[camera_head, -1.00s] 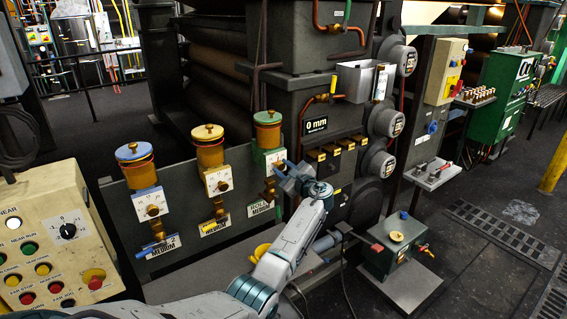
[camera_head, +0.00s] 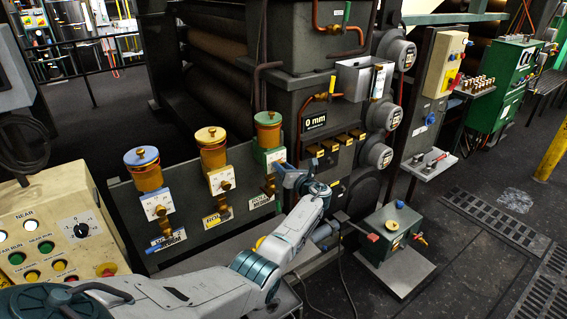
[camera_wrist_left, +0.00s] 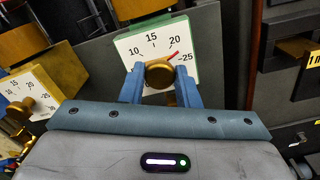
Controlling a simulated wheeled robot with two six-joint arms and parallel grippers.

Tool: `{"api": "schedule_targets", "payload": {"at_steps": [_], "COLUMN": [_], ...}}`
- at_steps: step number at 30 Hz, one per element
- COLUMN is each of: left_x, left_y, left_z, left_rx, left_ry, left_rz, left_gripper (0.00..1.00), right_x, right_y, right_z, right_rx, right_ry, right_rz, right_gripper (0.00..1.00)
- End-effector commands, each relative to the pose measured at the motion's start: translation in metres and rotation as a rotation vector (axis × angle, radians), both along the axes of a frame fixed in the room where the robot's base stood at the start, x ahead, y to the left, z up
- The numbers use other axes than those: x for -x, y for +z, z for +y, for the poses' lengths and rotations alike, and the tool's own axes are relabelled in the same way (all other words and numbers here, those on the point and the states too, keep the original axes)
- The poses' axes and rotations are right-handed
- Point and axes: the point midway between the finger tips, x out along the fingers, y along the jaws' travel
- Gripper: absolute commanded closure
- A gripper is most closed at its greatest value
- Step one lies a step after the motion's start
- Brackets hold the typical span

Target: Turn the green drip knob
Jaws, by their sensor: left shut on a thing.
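The green drip oiler (camera_head: 268,133) is the rightmost of three on a grey panel. Its white dial plate (camera_wrist_left: 142,44) has a green edge, the numbers 10, 15, 20 and 25, and a red mark near 25. A round brass knob (camera_wrist_left: 159,74) sits at the lower middle of that dial. My left gripper (camera_head: 282,168) reaches the dial from the right in the head view. In the left wrist view its two blue fingers (camera_wrist_left: 160,82) are shut on the knob, one on each side. The knob is hidden by the gripper in the head view. My right gripper is out of view.
A yellow oiler (camera_head: 212,150) and a blue oiler (camera_head: 147,172) with similar dials stand to the left. A cream button panel (camera_head: 50,228) is at the lower left. A green box with a red button (camera_head: 391,232) stands at the right of my arm.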

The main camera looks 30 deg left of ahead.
Motion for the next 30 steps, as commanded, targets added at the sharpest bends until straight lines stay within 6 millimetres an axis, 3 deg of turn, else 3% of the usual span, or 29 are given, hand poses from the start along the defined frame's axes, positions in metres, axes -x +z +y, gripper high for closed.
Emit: {"api": "schedule_targets", "payload": {"at_steps": [15,30], "left_x": [0.001,0.001], "left_y": [-0.002,-0.003], "left_z": [-0.001,-0.001], "left_rx": [-0.131,-0.158], "left_ry": [-0.001,-0.001], "left_rz": [0.326,0.39], "left_gripper": [0.94,0.94], "right_x": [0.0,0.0], "right_y": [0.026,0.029], "right_z": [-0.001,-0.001], "right_rx": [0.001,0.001], "right_ry": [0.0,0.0], "right_rz": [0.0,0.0], "right_gripper": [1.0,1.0]}}
